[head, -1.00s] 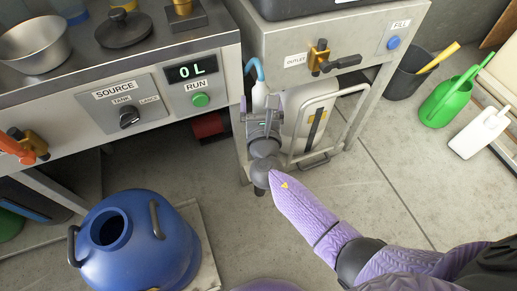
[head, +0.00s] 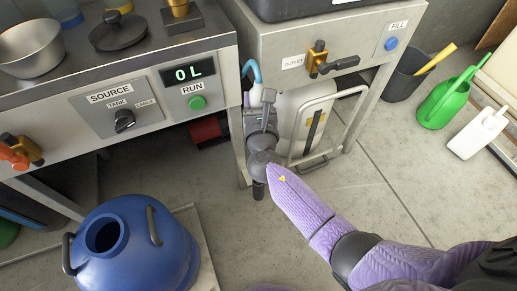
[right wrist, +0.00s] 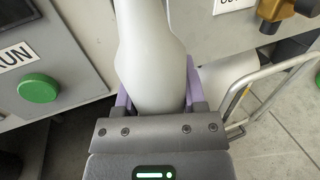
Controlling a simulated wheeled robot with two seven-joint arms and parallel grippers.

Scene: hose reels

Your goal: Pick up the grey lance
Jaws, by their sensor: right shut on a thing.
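The grey lance shows in the head view as a pale upright piece (head: 257,97) with a light blue curved piece (head: 251,69) at its top, in front of the outlet cabinet's left side. In the right wrist view the lance (right wrist: 150,50) is a smooth, pale grey, tapering body that fills the middle. My right gripper (head: 260,108) is shut on it. Its purple fingers lie on both sides of the lance in the right wrist view (right wrist: 157,95). The gripper hides the lance's lower part. My left gripper is out of view.
The cabinet (head: 285,40) with the outlet valve (head: 318,60) stands just behind. A pale panel in a metal tube frame (head: 345,105) is close on the right. The source panel (head: 125,108) and green RUN button (head: 197,102) are left. A blue vessel (head: 150,260) stands front left.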

